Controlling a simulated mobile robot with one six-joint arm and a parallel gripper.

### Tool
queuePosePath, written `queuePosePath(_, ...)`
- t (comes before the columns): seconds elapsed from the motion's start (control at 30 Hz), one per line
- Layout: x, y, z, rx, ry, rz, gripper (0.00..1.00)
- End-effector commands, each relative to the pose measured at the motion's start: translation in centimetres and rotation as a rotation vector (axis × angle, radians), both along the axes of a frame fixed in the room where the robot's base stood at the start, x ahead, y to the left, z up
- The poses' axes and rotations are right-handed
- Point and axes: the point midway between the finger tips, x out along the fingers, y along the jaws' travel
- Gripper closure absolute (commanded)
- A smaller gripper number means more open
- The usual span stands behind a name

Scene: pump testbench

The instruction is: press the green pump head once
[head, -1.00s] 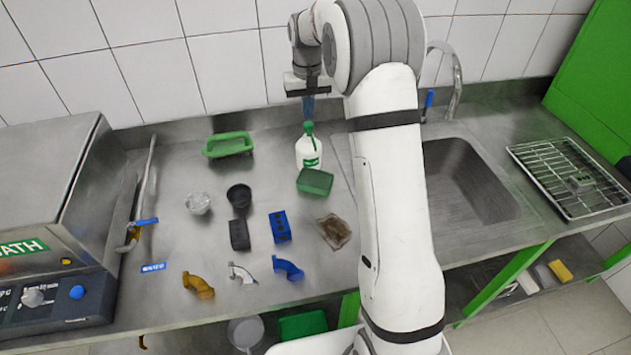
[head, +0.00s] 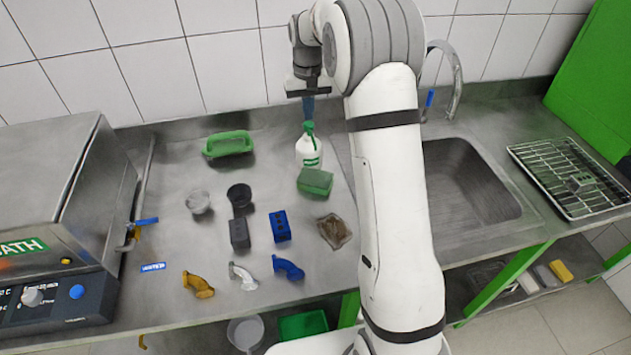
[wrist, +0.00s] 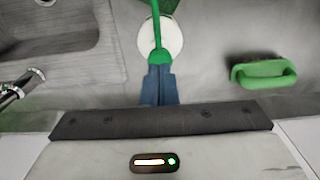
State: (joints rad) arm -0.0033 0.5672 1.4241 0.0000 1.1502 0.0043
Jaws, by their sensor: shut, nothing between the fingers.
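The white pump bottle (head: 308,153) with its green pump head (head: 308,127) stands upright on the steel counter, left of the sink. My gripper (head: 308,115) points down just above the pump head, its blue fingers shut and empty. In the wrist view the green pump head (wrist: 159,56) shows at the fingertips, with its spout running up over the round white bottle (wrist: 174,38). The blue fingers of my gripper (wrist: 159,72) are together and overlap the near edge of the pump head. I cannot tell whether they touch it.
A green sponge (head: 315,181) lies in front of the bottle. The sink (head: 465,185) is to the right. Several pipe pieces and a blue block (head: 280,226) lie toward the front.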

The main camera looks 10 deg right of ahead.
Motion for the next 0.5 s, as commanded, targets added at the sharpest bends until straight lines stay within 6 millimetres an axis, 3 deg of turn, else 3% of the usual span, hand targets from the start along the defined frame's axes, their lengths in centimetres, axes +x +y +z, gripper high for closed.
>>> queuePosePath(0.5, 0.0, 0.0, -2.0, 0.0, 0.0, 0.0, 1.0)
